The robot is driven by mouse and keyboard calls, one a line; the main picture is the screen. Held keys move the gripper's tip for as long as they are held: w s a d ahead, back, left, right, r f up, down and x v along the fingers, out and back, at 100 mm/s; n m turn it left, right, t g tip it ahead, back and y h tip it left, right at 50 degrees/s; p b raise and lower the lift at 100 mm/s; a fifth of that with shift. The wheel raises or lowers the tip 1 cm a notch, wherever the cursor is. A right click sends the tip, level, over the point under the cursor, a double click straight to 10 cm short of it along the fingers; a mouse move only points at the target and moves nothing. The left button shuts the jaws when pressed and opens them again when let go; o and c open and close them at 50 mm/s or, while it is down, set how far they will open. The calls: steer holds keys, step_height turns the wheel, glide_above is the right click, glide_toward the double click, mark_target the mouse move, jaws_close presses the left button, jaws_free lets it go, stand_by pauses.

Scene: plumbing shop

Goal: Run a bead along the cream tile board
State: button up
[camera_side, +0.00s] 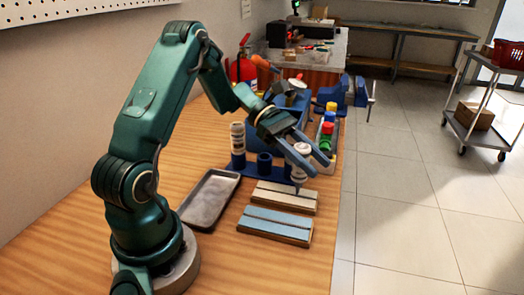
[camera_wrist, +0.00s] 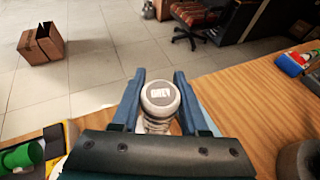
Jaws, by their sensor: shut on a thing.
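My gripper (camera_side: 306,153) is shut on a white tube (camera_side: 301,165) with its nozzle pointing down. The cream tile board (camera_side: 277,191) lies on the bench, with a lengthwise seam between two strips. The nozzle tip is over the right part of this board, near the seam; I cannot tell whether it touches. A blue tile board (camera_side: 275,224) lies in front of it. No bead is clearly visible.
A grey metal tray (camera_side: 208,199) lies left of the boards. A blue rack (camera_side: 264,163) behind holds another tube (camera_side: 238,138). A bin of coloured bottles (camera_side: 327,140) and a blue vise (camera_side: 347,91) stand near the bench's right edge. Bench in front is clear.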

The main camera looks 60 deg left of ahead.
steer(key=shift+s+a, duration=0.15)
steer(key=shift+a, duration=0.05)
steer(key=shift+s+a, duration=0.4)
steer(key=shift+s, duration=0.05)
steer(key=shift+o, duration=1)
steer(key=shift+c, duration=1)
steer(key=shift+s+a, duration=0.65)
